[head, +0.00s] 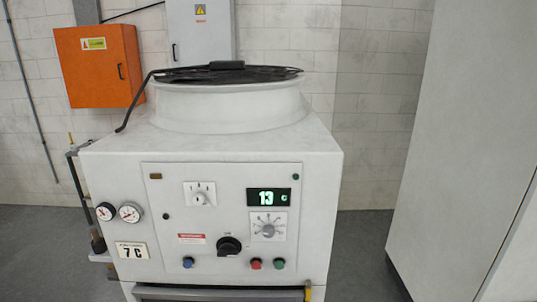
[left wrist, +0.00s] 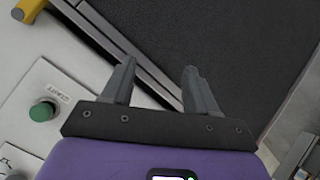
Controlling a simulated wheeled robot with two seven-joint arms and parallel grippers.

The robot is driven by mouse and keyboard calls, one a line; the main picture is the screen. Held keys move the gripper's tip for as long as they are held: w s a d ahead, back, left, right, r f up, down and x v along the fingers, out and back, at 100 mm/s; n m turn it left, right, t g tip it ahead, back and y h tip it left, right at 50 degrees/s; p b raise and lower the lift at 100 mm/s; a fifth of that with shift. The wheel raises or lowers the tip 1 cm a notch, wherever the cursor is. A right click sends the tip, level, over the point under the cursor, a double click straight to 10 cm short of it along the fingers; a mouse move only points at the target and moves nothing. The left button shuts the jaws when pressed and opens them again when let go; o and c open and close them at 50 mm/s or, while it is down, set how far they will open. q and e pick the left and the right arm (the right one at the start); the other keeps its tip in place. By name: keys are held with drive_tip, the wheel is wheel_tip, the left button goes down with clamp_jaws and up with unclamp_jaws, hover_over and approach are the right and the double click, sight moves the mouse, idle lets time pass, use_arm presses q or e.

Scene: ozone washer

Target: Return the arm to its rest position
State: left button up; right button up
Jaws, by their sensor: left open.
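My left gripper (left wrist: 160,68) shows in the left wrist view, with its two grey fingers apart and nothing between them. It is close to the front of the white machine (head: 320,185), near the panel's green button (left wrist: 43,111) and lower edge. The fingers overlap a metal bar (left wrist: 145,70) in the picture; I cannot tell whether they touch it. The head view shows neither arm nor gripper. My right gripper is in neither view.
A tall white cabinet (head: 455,150) stands at right. Dark floor (head: 360,250) is clear between them.

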use_arm(q)
drive_tip(key=s+a+f+m+g+p, duration=0.1)
drive_tip(key=s+a+f+g, duration=0.1)
drive_tip(key=s+f, duration=0.3)
drive_tip(key=s+a+f+m+g, duration=0.1)
drive_tip(key=s+a+f+g, duration=0.1)
drive_tip(key=f, duration=0.5)
drive_tip(key=s+f+g+h+p, duration=0.1)
drive_tip(key=s+f+g, duration=0.2)
drive_tip(key=s, duration=0.6)
drive_tip(key=s+f+m+g+h+p, duration=0.1)
drive_tip(key=s+f+g, duration=0.2)
drive_tip(key=s+f, duration=0.2)
drive_tip(key=s, duration=0.3)
drive_tip(key=shift+s+a+f+m+g+h, duration=0.2)
drive_tip(key=shift+s+a+m+g+h, duration=0.1)
drive_tip(key=shift+s+a+g, duration=0.1)
